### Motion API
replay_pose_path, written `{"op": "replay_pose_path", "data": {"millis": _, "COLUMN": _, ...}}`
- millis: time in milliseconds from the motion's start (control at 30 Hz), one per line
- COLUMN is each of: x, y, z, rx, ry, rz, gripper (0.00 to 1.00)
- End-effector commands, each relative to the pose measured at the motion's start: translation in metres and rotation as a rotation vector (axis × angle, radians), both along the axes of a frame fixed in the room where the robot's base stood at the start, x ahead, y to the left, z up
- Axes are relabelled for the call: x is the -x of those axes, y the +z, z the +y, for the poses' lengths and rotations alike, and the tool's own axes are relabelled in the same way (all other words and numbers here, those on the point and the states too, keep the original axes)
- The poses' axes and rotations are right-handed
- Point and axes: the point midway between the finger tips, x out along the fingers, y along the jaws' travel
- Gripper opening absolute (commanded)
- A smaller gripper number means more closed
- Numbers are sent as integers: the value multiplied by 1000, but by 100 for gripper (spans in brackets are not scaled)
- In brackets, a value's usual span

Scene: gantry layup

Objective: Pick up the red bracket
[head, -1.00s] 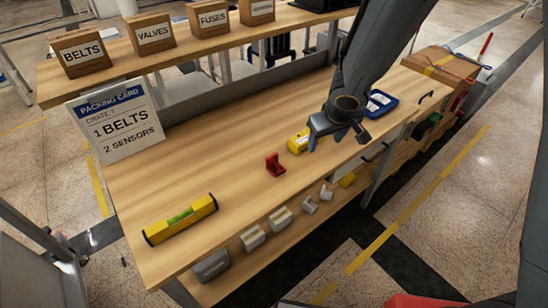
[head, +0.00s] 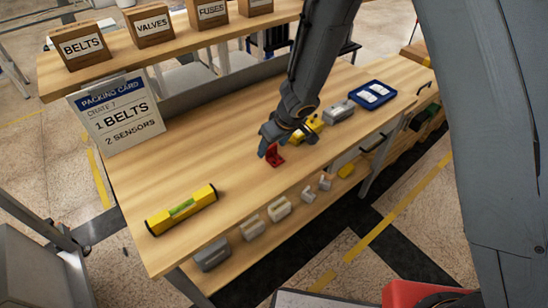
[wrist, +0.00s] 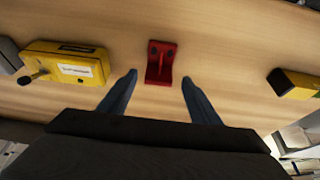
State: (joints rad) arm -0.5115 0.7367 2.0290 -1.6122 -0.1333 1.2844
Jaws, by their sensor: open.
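The red bracket (head: 274,156) stands on the wooden workbench (head: 235,172), partly hidden by my gripper in the head view. In the wrist view the red bracket (wrist: 160,62) shows whole, with a flat plate and two dark holes. My gripper (head: 270,146) is above the bench at the bracket. In the wrist view its two blue-grey fingers (wrist: 158,92) are apart and empty. The bracket lies between their lines, just beyond the tips.
A yellow device with a white label (wrist: 66,65) is left of the bracket in the wrist view. A yellow level (head: 181,209) lies at the bench's near left. A grey block (head: 338,111) and a blue tray (head: 372,95) stand farther right. Bench around the bracket's left is clear.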

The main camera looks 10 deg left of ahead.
Motion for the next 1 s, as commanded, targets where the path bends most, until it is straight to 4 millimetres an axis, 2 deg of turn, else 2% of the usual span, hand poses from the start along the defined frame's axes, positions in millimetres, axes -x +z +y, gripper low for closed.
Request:
{"op": "replay_pose_path", "data": {"millis": 33, "x": -5, "y": -10, "z": 2, "rx": 1, "ry": 0, "rz": 1, "gripper": 57}}
{"op": "replay_pose_path", "data": {"millis": 133, "x": -7, "y": -22, "z": 5, "rx": 0, "ry": -1, "rz": 0, "gripper": 57}}
{"op": "replay_pose_path", "data": {"millis": 400, "x": -8, "y": -25, "z": 7, "rx": 1, "ry": 0, "rz": -1, "gripper": 57}}
{"op": "replay_pose_path", "data": {"millis": 467, "x": -8, "y": -25, "z": 7, "rx": 1, "ry": 0, "rz": -1, "gripper": 50}}
{"op": "replay_pose_path", "data": {"millis": 733, "x": -8, "y": -25, "z": 7, "rx": 1, "ry": 0, "rz": -1, "gripper": 6}}
{"op": "replay_pose_path", "data": {"millis": 1000, "x": -8, "y": -23, "z": 8, "rx": 0, "ry": 0, "rz": -1, "gripper": 6}}
